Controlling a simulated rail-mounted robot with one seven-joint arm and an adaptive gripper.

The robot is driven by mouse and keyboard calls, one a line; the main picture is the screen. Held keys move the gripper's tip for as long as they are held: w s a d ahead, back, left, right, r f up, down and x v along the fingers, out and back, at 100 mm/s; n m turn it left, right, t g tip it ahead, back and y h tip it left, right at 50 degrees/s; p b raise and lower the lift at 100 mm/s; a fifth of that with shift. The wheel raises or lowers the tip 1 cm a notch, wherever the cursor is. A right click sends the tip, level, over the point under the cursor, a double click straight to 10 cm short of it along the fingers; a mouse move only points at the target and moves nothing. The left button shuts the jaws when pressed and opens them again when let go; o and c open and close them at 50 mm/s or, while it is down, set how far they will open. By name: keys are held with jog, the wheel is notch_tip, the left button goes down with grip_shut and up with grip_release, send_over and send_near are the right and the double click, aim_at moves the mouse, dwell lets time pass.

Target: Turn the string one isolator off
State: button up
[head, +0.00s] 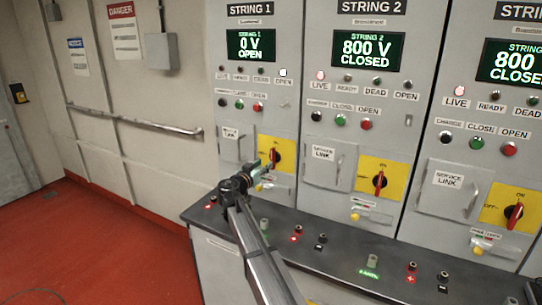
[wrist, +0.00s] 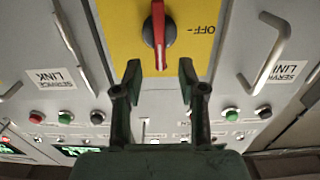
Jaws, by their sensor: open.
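The string one isolator is a red rotary handle (head: 276,158) on a yellow plate (head: 290,151), below the STRING 1 display (head: 251,45), which reads 0 V OPEN. The handle stands upright in the head view, and my gripper partly covers the left of its plate. In the wrist view, which is upside down, the red handle (wrist: 157,20) is upright on the yellow plate (wrist: 112,28) with OFF to its right. My gripper (head: 266,172) is open, close to the isolator.
Service link doors with handles (wrist: 272,50) flank the plate. STRING 2 (head: 380,180) and STRING 3 (head: 514,216) isolators are upright; their displays read 800 V CLOSED. A dark ledge (head: 340,262) with terminals runs below the panels. Open red floor (head: 90,245) lies left.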

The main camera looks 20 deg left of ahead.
aim_at(271, 158)
jog(key=w, duration=0.2)
jog(key=w+p, duration=0.1)
jog(key=w, duration=0.1)
jog(key=w+p, duration=0.1)
jog(key=w, duration=0.1)
jog(key=shift+w+d, duration=0.35)
jog(key=shift+c, duration=0.3)
grip_shut()
